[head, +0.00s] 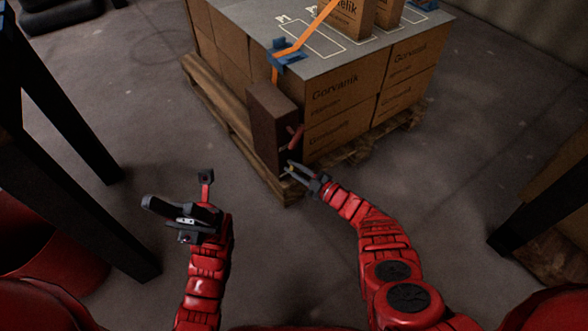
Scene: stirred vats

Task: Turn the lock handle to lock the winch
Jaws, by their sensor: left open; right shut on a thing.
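The winch (267,125) is a dark brown box at the near corner of the loaded pallet, below the orange strap (301,39). A red lever (296,135) sticks out from its right side. My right gripper (287,171) is at the box's lower right edge, below the red lever. It is shut on a small yellowish part there, apparently the lock handle; the fingers hide most of it. My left gripper (178,192) is open and empty, in front of the pallet to the left, well apart from the winch.
Cartons (343,110) are stacked on a wooden pallet (226,112) under a grey top sheet (268,29). A blue corner guard (286,54) carries the strap. Dark posts stand at left (71,120) and right (543,200). The floor between my arms is clear.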

